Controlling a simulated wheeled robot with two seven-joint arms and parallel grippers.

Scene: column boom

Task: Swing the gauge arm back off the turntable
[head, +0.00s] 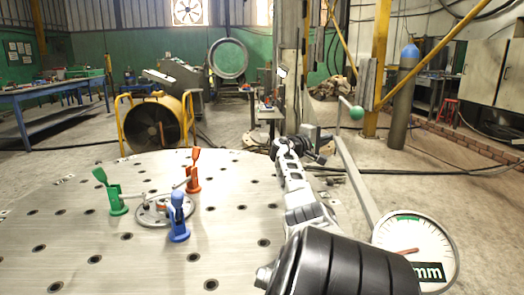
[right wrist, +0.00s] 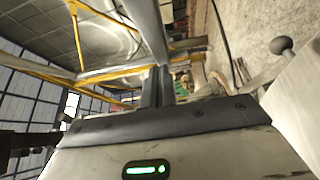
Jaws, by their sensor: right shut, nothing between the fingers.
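The turntable (head: 75,230) is a broad round metal plate with holes, at the lower left of the head view. The gauge arm (head: 355,180) is a grey bar to the right of the plate in the picture. A green ball knob (head: 356,113) stands at its far end, and a white dial (head: 415,245) marked mm is near its near end. My right gripper (head: 318,150) is left of the bar, apart from the knob, small and partly hidden. In the right wrist view its dark fingers (right wrist: 157,85) are shut and empty. My left gripper is not in view.
Green (head: 117,200), red (head: 193,175) and blue (head: 179,220) clamps surround a flat disc (head: 152,212) on the plate. A yellow-framed fan (head: 155,125) stands behind. A yellow post (head: 379,60) and a gas cylinder (head: 403,95) stand at the back right. Floor is open right of the bar.

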